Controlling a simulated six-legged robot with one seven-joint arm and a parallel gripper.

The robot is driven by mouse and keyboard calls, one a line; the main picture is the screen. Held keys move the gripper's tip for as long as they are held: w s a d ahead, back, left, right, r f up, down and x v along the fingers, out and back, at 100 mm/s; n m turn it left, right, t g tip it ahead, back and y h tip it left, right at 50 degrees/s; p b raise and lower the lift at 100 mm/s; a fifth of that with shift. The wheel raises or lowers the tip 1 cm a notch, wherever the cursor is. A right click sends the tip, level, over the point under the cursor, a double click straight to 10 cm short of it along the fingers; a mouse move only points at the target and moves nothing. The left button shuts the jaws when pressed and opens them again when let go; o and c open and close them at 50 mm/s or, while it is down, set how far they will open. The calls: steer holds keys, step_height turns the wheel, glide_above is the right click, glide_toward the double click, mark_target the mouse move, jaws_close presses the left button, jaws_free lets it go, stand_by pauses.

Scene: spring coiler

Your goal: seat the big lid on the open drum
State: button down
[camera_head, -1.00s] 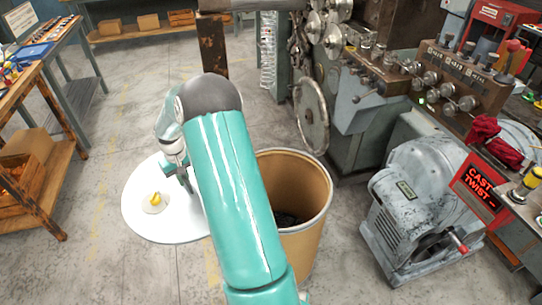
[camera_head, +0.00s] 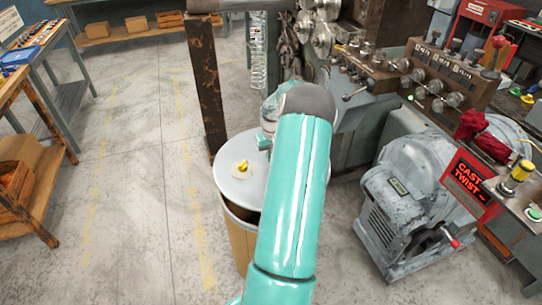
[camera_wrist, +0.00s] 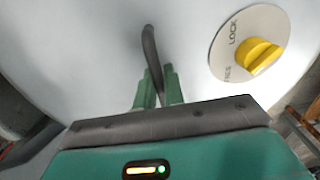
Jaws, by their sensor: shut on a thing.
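The big lid (camera_head: 228,182) is a white disc with a yellow knob (camera_head: 242,166). It hangs over the tan drum (camera_head: 238,243) in the head view. A dark gap shows between the lid's edge and the drum's near rim, so the lid is not flush there. My arm hides the right side of both. My gripper (camera_head: 264,146) is at the lid's far right part. In the wrist view my gripper (camera_wrist: 158,88) is shut on the lid's dark curved handle (camera_wrist: 149,45). The knob there sits on a round plate marked LOCK.
The spring coiler's control panel (camera_head: 440,75) stands to the right and behind. A grey motor housing (camera_head: 405,205) with a CAST TWIST sign (camera_head: 470,181) is at right. A rusty post (camera_head: 207,85) rises behind the drum. The floor at left (camera_head: 130,210) is clear up to the wooden benches.

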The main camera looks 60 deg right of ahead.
step_height(320, 180, down, 9)
steer(key=shift+f, duration=0.2)
stand_by(0.9)
steer(key=shift+r, duration=0.3)
stand_by(0.5)
steer(key=shift+f, duration=0.35)
stand_by(1.2)
steer(key=c, duration=0.9)
jaws_free()
steer(key=shift+s+a+f, duration=0.1)
steer(key=shift+a, duration=0.05)
steer(key=shift+o, duration=0.2)
steer(key=shift+r, duration=6.05)
